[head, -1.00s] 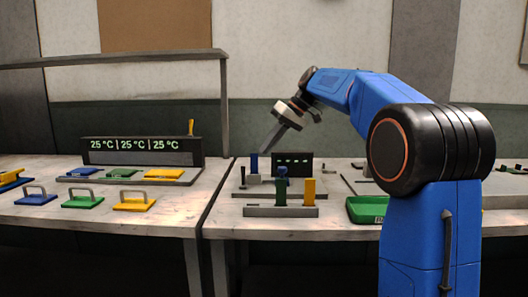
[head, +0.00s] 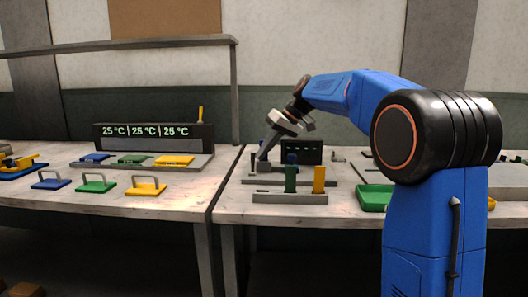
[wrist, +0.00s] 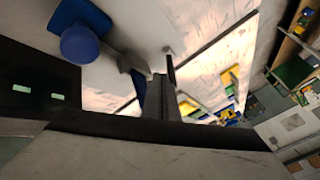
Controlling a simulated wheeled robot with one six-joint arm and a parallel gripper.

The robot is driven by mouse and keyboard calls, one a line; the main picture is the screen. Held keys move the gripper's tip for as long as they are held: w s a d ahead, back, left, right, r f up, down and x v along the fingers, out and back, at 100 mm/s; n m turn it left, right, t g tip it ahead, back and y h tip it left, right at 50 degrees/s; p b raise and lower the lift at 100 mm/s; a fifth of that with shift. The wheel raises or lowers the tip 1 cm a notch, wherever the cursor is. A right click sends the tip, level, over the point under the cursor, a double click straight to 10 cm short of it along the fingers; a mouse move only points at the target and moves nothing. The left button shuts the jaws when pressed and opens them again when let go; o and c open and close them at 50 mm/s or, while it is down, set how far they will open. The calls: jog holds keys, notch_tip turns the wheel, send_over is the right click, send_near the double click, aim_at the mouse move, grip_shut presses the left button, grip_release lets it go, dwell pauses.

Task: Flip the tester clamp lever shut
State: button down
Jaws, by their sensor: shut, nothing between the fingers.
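The tester (head: 330,180) is a low grey plate on the right bench, with a black display panel (head: 301,152) showing small green marks at its back. The same panel shows in the wrist view (wrist: 30,92). My gripper (head: 263,156) is shut and empty, pointing down over the left part of the tester. Its dark fingers (wrist: 155,97) show in the wrist view, close to a small grey piece on the plate. A blue round knob (wrist: 80,44) lies beside them. I cannot clearly make out the clamp lever or whether the fingers touch it.
A rack in front of the tester holds a green block (head: 291,179) and a yellow block (head: 319,179). A green tray (head: 373,198) lies to the right. The left bench holds handled blue, green and yellow dies and a temperature display (head: 150,136). A gap separates the benches.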

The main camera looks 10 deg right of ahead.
jog(key=shift+s+a+r+t, duration=0.1)
jog(key=shift+s+t, duration=0.15)
jog(key=shift+t, duration=0.05)
jog(key=shift+s+r, duration=0.1)
jog(key=shift+s, duration=0.05)
jog(key=shift+s+a+r+n+t+h, duration=0.15)
jog(key=shift+s+n+t, duration=0.15)
jog(key=shift+t, duration=0.2)
jog(key=shift+s+a+f+n+t+h, duration=0.1)
jog(key=shift+s+n+t+h, duration=0.1)
jog(key=shift+s+t, duration=0.25)
jog(key=shift+s+a+r+n+t, duration=0.1)
jog(key=shift+s+n+t, duration=0.1)
jog(key=shift+s+t, duration=0.3)
jog(key=shift+s+a+n+t, duration=0.1)
jog(key=shift+s+n+t, duration=0.1)
jog(key=shift+t, duration=0.45)
jog(key=shift+w, duration=0.1)
